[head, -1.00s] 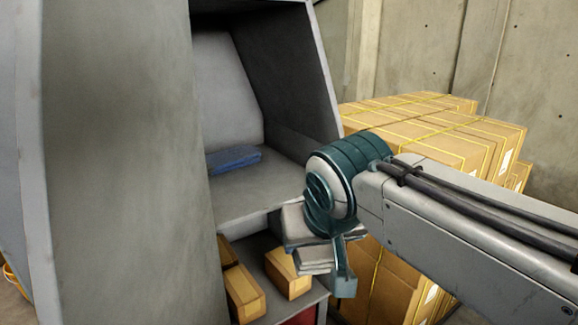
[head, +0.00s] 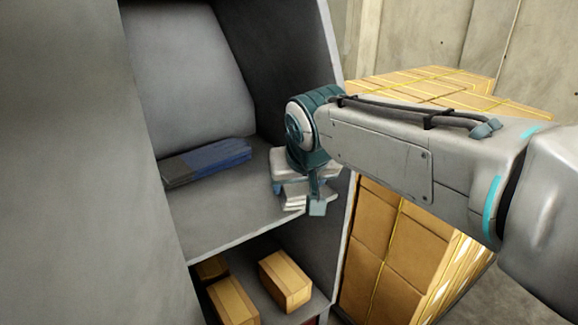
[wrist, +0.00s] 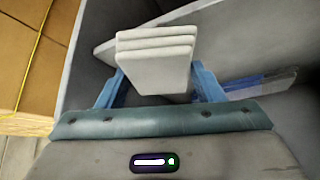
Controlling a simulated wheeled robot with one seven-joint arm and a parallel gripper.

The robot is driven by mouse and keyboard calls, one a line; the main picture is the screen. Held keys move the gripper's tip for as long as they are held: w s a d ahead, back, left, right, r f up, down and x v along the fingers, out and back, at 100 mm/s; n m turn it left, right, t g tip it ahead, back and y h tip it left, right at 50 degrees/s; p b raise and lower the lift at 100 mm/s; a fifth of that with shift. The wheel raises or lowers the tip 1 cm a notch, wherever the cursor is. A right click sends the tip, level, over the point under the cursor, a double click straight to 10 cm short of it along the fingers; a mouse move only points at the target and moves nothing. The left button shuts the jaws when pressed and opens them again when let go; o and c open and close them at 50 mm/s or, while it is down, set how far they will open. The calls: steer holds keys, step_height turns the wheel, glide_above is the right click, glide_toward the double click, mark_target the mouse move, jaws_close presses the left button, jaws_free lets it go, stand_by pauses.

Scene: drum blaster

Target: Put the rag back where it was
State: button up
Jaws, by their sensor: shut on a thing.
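The rag (head: 294,190) is a pale grey folded stack. My gripper (head: 303,188) is shut on it at the front right of the shelf (head: 222,218), by the cabinet's right wall. The wrist view shows the rag (wrist: 155,62) held level between the two blue fingers of the gripper (wrist: 156,82). My wrist covers part of it in the head view. I cannot tell whether the rag touches the shelf. A folded blue and grey cloth (head: 212,158) lies farther back and left on the same shelf; it also shows at the right in the wrist view (wrist: 255,84).
The grey cabinet's right wall (head: 285,70) rises close beside my gripper. Several small yellow-brown boxes (head: 285,280) stand on the level below. Large strapped cartons (head: 385,245) stand right of the cabinet. Shelf room is free between the blue cloth and my gripper.

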steer(key=w, duration=0.3)
steer(key=w+a+p, duration=0.1)
steer(key=w, duration=0.2)
steer(key=w+p, duration=0.1)
steer(key=w, duration=0.2)
steer(key=shift+w+a+r, duration=0.1)
steer(key=shift+w+a, duration=0.05)
steer(key=shift+a, duration=0.2)
steer(key=shift+f+p, duration=0.45)
steer(key=shift+f, duration=1.4)
steer(key=shift+f, duration=0.1)
steer(key=o, duration=0.9)
steer(key=shift+o, duration=0.2)
